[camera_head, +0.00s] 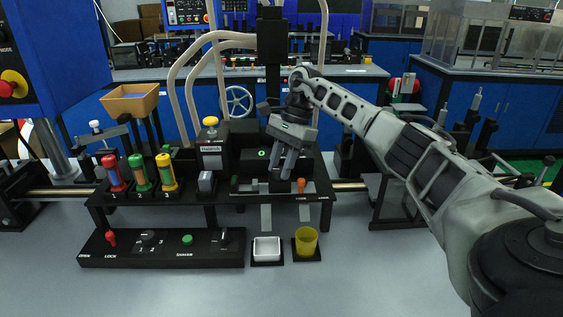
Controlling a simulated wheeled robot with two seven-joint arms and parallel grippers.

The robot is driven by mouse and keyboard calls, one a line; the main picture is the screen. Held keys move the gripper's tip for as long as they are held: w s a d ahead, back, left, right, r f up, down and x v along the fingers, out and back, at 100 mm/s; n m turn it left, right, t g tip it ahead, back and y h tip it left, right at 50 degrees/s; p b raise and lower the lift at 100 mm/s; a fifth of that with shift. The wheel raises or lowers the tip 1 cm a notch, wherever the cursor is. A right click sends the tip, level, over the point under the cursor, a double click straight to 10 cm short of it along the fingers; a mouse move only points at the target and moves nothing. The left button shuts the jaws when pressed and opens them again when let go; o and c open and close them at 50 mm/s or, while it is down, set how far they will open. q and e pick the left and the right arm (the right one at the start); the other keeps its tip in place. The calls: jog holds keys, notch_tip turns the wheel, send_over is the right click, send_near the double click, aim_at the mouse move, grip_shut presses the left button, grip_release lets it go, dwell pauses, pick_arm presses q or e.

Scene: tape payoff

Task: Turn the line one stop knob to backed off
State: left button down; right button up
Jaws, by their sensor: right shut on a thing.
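My right gripper (281,175) points down at the black machine bed in the middle. Its fingers are shut on a small dark part at the top of the bed, mostly hidden by the fingertips. I cannot tell for sure whether this part is the line one stop knob, nor which way it is turned. A small orange-red knob (301,185) stands just to the right of the fingertips. My left gripper is not in view.
Red (113,173), green (139,172) and yellow (166,172) spools stand at left. A control panel (160,255) lies in front. A white tray (266,249) and yellow cup (306,241) sit right of it. The grey table front is clear.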

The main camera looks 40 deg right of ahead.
jog(key=shift+n, duration=0.6)
jog(key=o, duration=1)
jog(key=shift+c, duration=0.2)
jog(key=shift+r, duration=0.1)
